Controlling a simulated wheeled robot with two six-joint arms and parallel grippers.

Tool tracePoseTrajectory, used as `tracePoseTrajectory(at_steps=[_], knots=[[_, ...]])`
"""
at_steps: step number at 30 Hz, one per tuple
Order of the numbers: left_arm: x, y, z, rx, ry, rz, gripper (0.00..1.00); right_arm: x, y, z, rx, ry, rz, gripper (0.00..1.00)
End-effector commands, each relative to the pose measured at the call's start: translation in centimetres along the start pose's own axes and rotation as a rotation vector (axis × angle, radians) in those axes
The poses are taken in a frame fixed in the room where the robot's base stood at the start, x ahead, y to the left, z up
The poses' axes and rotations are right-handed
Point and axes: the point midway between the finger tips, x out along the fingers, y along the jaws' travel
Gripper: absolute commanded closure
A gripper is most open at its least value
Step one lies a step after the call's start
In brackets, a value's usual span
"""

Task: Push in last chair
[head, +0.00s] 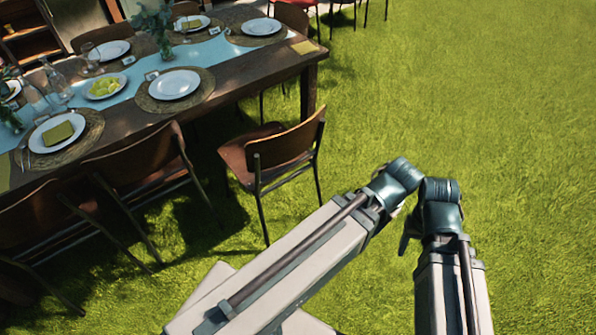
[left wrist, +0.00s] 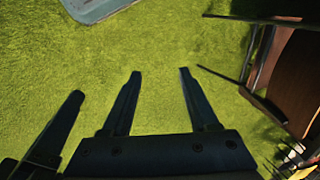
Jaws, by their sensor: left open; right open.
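The last chair (head: 285,150), with a brown wooden seat and back and dark metal legs, stands on the grass off the table's near right corner, angled and pulled out. Part of a brown chair also shows at the right edge of the left wrist view (left wrist: 298,75). My left gripper (left wrist: 160,72) is open and empty over grass, with the chair to its right and apart from it. In the head view its fingers are hidden. My right gripper (head: 405,238) is open and shows only partly beside its arm, right of the chair and not touching it.
The wooden table (head: 262,68) is set with plates, mats and glasses. More chairs (head: 135,165) stand along its near side, left of the pulled-out chair. Other chairs (head: 343,8) stand at the top. Open grass (head: 500,110) lies to the right.

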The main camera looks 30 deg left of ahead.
Motion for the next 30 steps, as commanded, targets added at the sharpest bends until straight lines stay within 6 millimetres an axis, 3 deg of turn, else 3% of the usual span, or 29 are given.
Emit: tracePoseTrajectory(at_steps=[1, 3, 12, 21, 30], knots=[[2.9, -0.6, -0.8, -0.010, 0.007, -0.031, 0.40, 2.9, -0.3, -0.2, 0.000, 0.000, 0.000, 0.40], [5.6, -2.0, -1.8, -0.024, 0.022, -0.090, 0.40, 5.6, -0.6, -0.3, 0.000, 0.001, 0.000, 0.40], [15.5, -9.3, -5.7, -0.073, 0.080, -0.381, 0.40, 16.9, -1.6, -1.1, 0.000, 0.003, 0.001, 0.40], [23.4, -16.3, -8.8, -0.092, 0.118, -0.673, 0.40, 27.8, -2.6, -1.7, 0.000, 0.005, 0.002, 0.40], [30.0, -22.3, -11.2, -0.079, 0.130, -0.966, 0.40, 38.8, -3.7, -2.4, -0.001, 0.007, 0.003, 0.40]])
